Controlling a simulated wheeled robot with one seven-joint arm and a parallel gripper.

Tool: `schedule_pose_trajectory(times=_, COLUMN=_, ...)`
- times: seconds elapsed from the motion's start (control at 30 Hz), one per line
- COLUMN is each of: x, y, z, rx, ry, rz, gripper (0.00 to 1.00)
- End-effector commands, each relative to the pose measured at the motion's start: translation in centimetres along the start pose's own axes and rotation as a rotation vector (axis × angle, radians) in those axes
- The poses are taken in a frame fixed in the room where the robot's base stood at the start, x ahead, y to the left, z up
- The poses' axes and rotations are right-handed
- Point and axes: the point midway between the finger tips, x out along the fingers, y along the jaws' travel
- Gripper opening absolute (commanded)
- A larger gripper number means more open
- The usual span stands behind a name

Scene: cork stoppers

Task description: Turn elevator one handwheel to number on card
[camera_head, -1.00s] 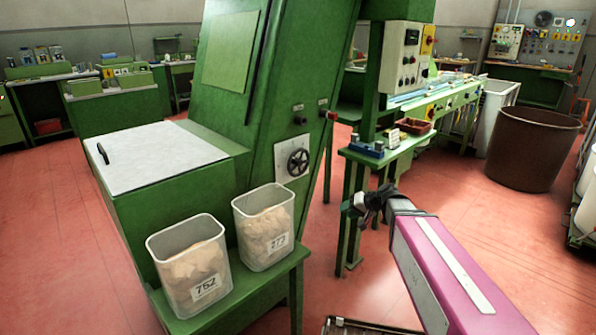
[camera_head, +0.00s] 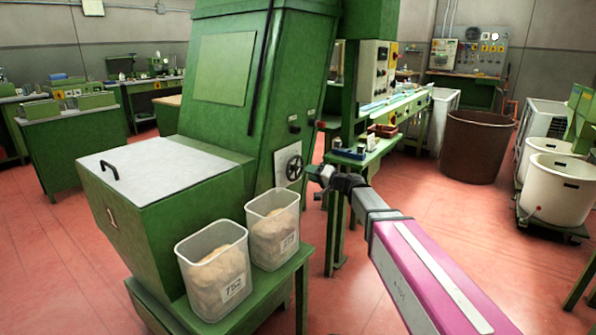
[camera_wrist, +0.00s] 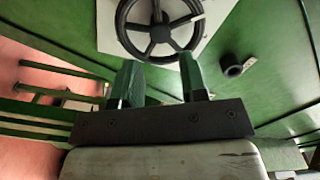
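The handwheel (camera_head: 294,168) is a dark spoked wheel on a white plate on the side of the green elevator (camera_head: 225,70). In the wrist view the handwheel (camera_wrist: 160,33) is at the top centre, partly cut off by the frame edge. My gripper (camera_head: 322,175) is just right of the wheel in the head view. In the wrist view my gripper (camera_wrist: 160,78) shows two green fingers spread apart and empty, pointing at the wheel's lower part; contact cannot be told. A small white card-like object (camera_head: 373,143) stands on the side table; its writing is unreadable.
Two clear bins, one labelled 752 (camera_head: 214,270) and another (camera_head: 273,230), stand on the green bench before the elevator. A dark knob (camera_wrist: 236,66) sticks out right of the wheel. The side table (camera_head: 365,160) is beside my gripper.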

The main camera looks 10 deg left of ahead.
Motion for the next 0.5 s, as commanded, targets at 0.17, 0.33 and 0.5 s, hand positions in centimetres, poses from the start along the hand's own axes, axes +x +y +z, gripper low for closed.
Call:
schedule_pose_trajectory(times=0.17, x=3.5, y=0.1, z=-0.1, rx=0.000, ry=-0.001, rz=-0.001, gripper=0.39)
schedule_pose_trajectory(times=0.33, x=5.8, y=0.1, z=-0.1, rx=0.001, ry=-0.001, rz=-0.001, gripper=0.39)
schedule_pose_trajectory(times=0.5, x=6.9, y=0.0, z=0.0, rx=0.001, ry=-0.001, rz=0.000, gripper=0.39)
